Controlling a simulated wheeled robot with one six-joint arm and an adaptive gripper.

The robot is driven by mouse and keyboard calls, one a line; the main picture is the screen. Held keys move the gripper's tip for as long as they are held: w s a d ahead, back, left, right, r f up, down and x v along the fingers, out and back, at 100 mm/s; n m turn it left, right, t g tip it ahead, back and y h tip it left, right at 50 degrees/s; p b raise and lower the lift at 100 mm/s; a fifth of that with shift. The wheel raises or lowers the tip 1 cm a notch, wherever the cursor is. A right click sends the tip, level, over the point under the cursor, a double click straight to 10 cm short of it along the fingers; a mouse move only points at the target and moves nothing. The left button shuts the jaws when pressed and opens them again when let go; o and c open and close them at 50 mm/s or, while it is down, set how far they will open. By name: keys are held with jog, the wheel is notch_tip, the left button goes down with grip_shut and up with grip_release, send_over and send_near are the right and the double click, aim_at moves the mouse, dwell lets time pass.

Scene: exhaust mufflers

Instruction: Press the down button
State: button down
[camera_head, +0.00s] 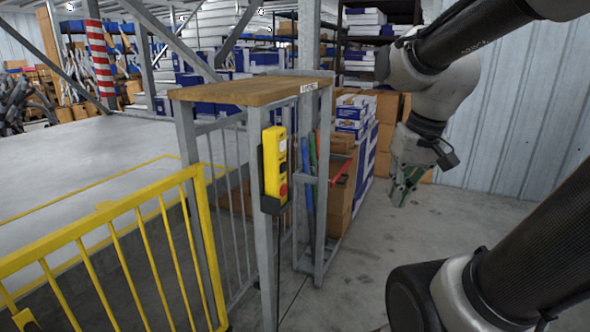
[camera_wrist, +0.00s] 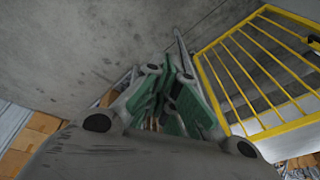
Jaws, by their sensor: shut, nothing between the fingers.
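A yellow control box (camera_head: 274,163) hangs upright in a black holder on the grey post of a wood-topped stand in the head view. Its narrow side carries a pale label and dark buttons, with a red one low down. The buttons are too small to tell which is down. My gripper (camera_head: 401,196) is to the right of the box, clearly apart from it and pointing downward. Its green fingers are shut and empty; they also show in the wrist view (camera_wrist: 168,92). I cannot make out the control box in the wrist view.
A yellow railing gate (camera_head: 120,235) stands at the left, also in the wrist view (camera_wrist: 262,70). The wood-topped stand (camera_head: 250,92) has a rack with blue and green poles and a red handle (camera_head: 341,172). Boxes stand behind it. The floor beneath my gripper is clear.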

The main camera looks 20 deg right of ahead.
aim_at(283, 168)
jog(key=w+a+r+m+t+y, duration=0.1)
jog(key=w+a+m+t+y, duration=0.1)
jog(key=w+m, duration=0.7)
jog(key=w+a+r+m+t+y, duration=0.1)
jog(key=w+a+r+m+y, duration=0.1)
jog(key=w+m, duration=0.7)
jog(key=m+y, duration=0.1)
jog(key=m, duration=0.5)
jog(key=shift+w+t+y, duration=0.3)
jog(key=shift+t+y, duration=0.1)
jog(key=shift+a, duration=0.1)
jog(key=w+a+r+x, duration=0.1)
jog(key=r+x, duration=0.1)
jog(key=x, duration=1.1)
jog(key=shift+a, duration=0.2)
jog(key=shift+w, duration=0.2)
